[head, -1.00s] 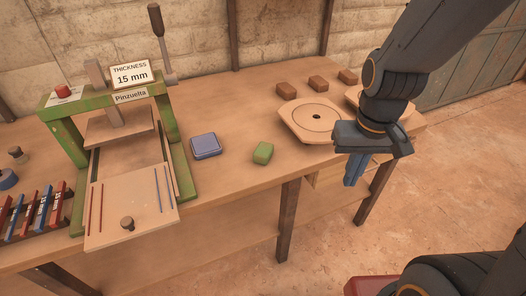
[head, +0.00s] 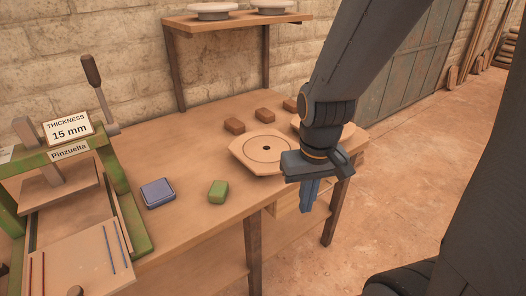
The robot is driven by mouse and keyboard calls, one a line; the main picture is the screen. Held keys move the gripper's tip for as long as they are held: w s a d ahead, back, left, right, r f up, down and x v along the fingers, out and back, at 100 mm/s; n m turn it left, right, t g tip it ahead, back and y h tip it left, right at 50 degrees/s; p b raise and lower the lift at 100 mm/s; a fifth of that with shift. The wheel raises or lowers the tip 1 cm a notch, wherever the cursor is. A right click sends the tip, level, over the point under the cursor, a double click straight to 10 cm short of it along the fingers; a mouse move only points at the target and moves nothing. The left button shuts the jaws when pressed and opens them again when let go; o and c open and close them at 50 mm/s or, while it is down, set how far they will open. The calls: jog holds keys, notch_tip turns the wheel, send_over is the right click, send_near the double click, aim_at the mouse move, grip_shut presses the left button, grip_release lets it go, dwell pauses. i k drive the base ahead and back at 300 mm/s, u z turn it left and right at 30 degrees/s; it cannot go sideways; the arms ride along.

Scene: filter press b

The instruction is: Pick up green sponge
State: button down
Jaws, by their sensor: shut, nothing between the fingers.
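The green sponge (head: 218,191) is a small block lying on the wooden workbench (head: 195,222), near its front edge. It lies between a blue block and an octagonal board. My gripper (head: 308,207) is to the right of the sponge, pointing down by the bench's front edge. Its blue fingers are together with nothing between them, and they are apart from the sponge.
The blue block (head: 157,193) lies left of the sponge, beside the green press (head: 122,192). The octagonal board (head: 262,151) with a dark centre hole lies close to my gripper. Several brown blocks (head: 265,115) sit behind it. A wall shelf (head: 238,24) holds round pieces.

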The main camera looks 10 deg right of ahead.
aim_at(218, 193)
jog(key=z, duration=0.65)
jog(key=i, duration=0.25)
jog(key=u, duration=1.45)
